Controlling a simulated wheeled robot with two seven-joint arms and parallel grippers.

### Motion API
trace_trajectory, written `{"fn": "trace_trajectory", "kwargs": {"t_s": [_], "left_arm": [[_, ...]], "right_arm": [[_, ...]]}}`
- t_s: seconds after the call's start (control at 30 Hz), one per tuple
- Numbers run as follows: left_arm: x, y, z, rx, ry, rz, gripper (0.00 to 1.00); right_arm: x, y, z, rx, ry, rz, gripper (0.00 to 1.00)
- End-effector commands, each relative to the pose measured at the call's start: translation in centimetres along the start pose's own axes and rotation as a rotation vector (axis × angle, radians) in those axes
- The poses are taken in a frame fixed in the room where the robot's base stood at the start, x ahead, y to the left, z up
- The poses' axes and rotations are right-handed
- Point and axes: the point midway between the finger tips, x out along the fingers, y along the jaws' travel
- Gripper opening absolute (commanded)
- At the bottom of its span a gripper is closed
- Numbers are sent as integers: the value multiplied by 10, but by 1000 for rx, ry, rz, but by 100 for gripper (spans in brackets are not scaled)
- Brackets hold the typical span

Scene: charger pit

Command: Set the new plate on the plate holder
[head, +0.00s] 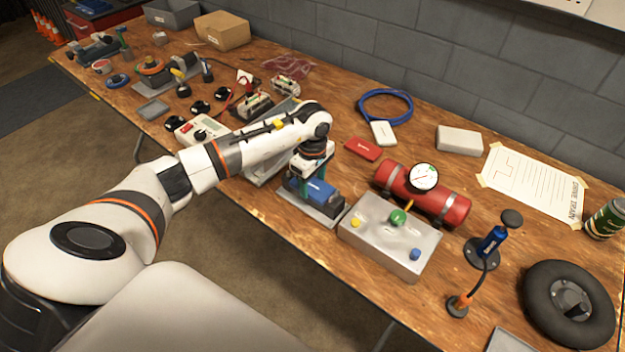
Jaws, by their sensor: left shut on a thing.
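My left gripper (308,180) reaches in from the left and points down over the table. Its green-tipped fingers are shut on a blue block-like piece with white lettering (320,190), which I take to be the new plate. The piece is at a grey flat base (322,214), possibly the plate holder. I cannot tell whether it rests on the base or is held just above it. The gripper body hides part of the blue piece. My right gripper is not in view.
A grey box with coloured knobs (390,240) stands close to the right of the base. A red tank with a gauge (440,200) lies behind it. A red flat piece (363,149) lies behind the gripper. Chargers and black knobs crowd the table's left.

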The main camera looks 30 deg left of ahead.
Motion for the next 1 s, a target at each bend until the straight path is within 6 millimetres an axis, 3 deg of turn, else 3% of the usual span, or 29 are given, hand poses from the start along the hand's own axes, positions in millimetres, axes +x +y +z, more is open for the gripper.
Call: {"fn": "trace_trajectory", "kwargs": {"t_s": [0.07,0.1,0.23,0.63,1.0], "left_arm": [[2,0,0,-1,0,-1,31],[2,0,0,-1,0,-1,59],[1,0,0,0,0,-1,80],[-6,-1,0,1,-1,-3,81],[-79,-1,1,1,-2,-6,81]], "right_arm": [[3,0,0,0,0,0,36],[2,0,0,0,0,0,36],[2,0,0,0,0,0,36],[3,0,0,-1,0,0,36],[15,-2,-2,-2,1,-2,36]]}}
